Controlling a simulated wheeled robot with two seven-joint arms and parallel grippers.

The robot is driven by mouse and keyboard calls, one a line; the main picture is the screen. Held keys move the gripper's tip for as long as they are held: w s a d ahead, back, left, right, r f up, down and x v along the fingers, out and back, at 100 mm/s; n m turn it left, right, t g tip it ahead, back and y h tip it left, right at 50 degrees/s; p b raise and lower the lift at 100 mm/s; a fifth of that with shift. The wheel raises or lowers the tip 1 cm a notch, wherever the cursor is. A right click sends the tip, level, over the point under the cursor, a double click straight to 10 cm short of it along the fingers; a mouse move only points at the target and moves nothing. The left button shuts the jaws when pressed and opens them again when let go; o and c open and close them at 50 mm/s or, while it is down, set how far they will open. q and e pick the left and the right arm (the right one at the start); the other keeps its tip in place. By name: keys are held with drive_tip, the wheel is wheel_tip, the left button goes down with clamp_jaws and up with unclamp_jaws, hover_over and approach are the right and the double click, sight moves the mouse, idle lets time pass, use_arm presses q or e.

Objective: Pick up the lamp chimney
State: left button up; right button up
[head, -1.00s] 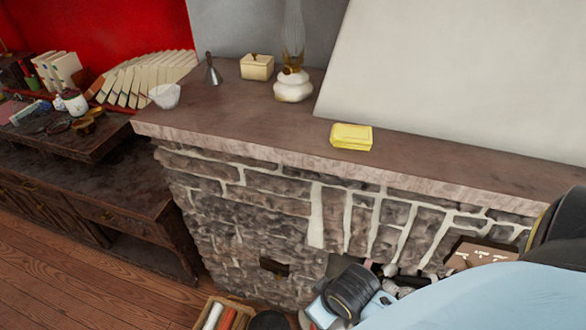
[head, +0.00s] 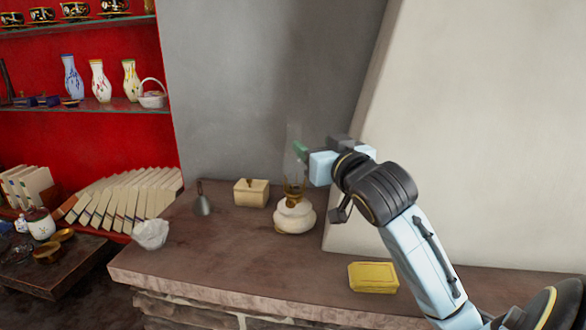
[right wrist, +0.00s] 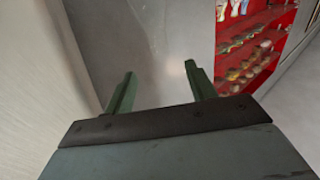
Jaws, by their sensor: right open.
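The lamp chimney (head: 293,172) is a clear, faint glass tube standing upright on the white oil lamp (head: 295,217) with its brass burner, on the mantel. My right gripper (head: 301,150) is at the height of the chimney's upper part, close to its right side in the head view; I cannot tell if they touch. In the right wrist view the two green fingers of the right gripper (right wrist: 159,72) are spread apart, with no clearly visible thing between them. The chimney is hard to make out there. My left gripper is not in view.
On the mantel (head: 230,255) stand a cream lidded box (head: 251,193), a grey bell (head: 202,203), a white bowl (head: 150,234) and a yellow box (head: 373,277). The sloping white chimney breast (head: 480,140) rises at right. Red shelves with vases stand at left.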

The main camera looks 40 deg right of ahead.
sight(298, 132)
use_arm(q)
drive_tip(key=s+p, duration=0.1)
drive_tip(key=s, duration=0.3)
use_arm(e)
drive_tip(key=x, duration=0.6)
drive_tip(key=shift+w+f+p, duration=0.1)
drive_tip(key=shift+w+p, duration=0.1)
drive_tip(key=shift+p, duration=0.1)
drive_tip(key=shift+w, duration=0.25)
drive_tip(key=p+x, duration=0.1)
drive_tip(key=x, duration=0.1)
drive_tip(key=p+x, duration=0.1)
drive_tip(key=x, duration=0.1)
drive_tip(key=shift+d, duration=0.25)
drive_tip(key=shift+w+d+f, duration=0.1)
drive_tip(key=shift+w, duration=0.35)
drive_tip(key=shift+c, duration=0.8)
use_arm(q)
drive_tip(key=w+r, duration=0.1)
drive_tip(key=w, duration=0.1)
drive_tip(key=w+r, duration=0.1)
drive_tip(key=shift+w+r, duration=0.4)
use_arm(e)
clamp_jaws()
